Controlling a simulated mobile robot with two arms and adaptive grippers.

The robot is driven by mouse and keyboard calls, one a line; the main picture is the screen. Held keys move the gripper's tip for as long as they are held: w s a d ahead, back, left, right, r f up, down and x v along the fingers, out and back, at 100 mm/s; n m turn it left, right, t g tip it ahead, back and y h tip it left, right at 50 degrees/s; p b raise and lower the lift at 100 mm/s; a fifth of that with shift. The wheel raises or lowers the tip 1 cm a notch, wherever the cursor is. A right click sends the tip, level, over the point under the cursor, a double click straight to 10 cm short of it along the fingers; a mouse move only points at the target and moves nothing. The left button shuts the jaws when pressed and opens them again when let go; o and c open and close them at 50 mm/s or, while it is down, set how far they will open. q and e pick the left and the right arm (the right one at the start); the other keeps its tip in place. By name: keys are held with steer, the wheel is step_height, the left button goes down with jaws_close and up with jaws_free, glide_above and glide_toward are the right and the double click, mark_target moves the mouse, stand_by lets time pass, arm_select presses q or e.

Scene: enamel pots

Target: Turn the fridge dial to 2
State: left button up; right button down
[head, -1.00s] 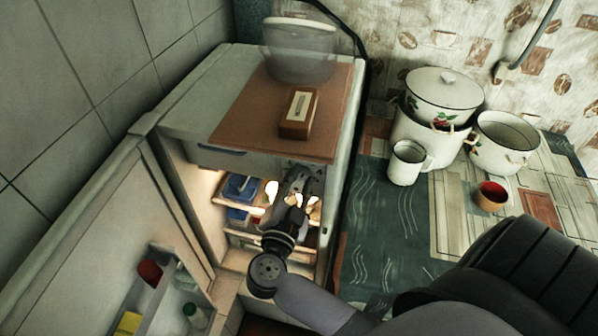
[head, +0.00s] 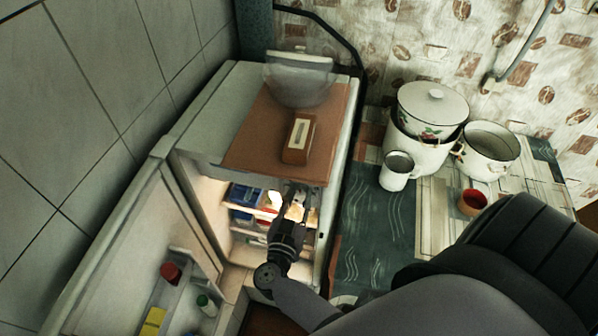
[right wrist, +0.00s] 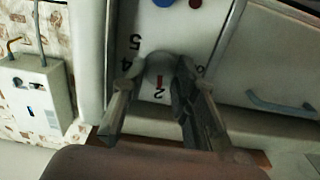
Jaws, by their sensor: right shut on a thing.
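The fridge (head: 202,112) stands at the left in the head view with its door (head: 128,245) open. My right gripper (head: 290,194) reaches into the upper part of its lit inside; the dial is hidden there. In the right wrist view, the pale round dial (right wrist: 161,68) sits on a white panel with printed numbers around it. Its red mark points at or close to the 2. My right gripper (right wrist: 160,74) is shut on the dial, one finger on each side. My left gripper is not in view.
A brown box (head: 299,140) and a clear container (head: 298,85) stand on the fridge top. To the right, a lidded pot (head: 430,108), an open pot (head: 490,150), a mug (head: 397,172) and a red cup (head: 472,202) stand on a table. Door shelves hold several items.

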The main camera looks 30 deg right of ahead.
steer(key=shift+f, duration=0.1)
stand_by(0.3)
steer(key=c, duration=1.2)
jaws_free()
steer(key=shift+c, duration=0.2)
